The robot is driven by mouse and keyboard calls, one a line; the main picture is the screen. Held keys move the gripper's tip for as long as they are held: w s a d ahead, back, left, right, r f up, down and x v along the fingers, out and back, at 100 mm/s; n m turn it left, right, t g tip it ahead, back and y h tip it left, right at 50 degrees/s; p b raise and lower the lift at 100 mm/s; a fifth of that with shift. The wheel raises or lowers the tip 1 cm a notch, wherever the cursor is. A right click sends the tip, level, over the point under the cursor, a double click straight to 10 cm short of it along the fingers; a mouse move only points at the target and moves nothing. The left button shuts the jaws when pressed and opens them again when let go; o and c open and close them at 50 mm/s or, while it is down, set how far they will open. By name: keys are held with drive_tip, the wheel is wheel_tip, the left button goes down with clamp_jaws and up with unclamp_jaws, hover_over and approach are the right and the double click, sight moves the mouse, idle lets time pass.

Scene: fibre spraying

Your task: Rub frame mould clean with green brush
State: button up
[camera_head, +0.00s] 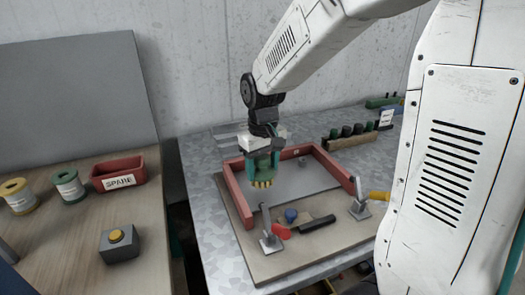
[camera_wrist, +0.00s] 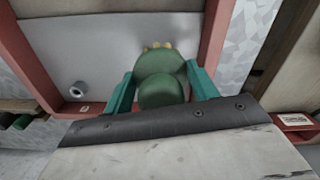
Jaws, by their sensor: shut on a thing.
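My gripper (camera_head: 262,161) is shut on a green brush (camera_head: 264,172) with yellowish bristles pointing down. In the wrist view the teal fingers of my gripper (camera_wrist: 160,85) clasp both sides of the green brush (camera_wrist: 160,68). The red-walled frame mould (camera_head: 245,212) lies on a board on the metal table, with a grey floor inside. The brush is over the left part of the mould. Whether the bristles touch the floor cannot be told. The mould's red wall (camera_wrist: 212,40) also shows in the wrist view.
A rack (camera_head: 350,138) stands behind. A red SPARE bin (camera_head: 118,173), spools and a button box (camera_head: 119,243) occupy the left table.

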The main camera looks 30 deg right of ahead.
sight(264, 157)
drive_tip(key=shift+r, duration=2.35)
drive_tip(key=shift+s+d, duration=0.1)
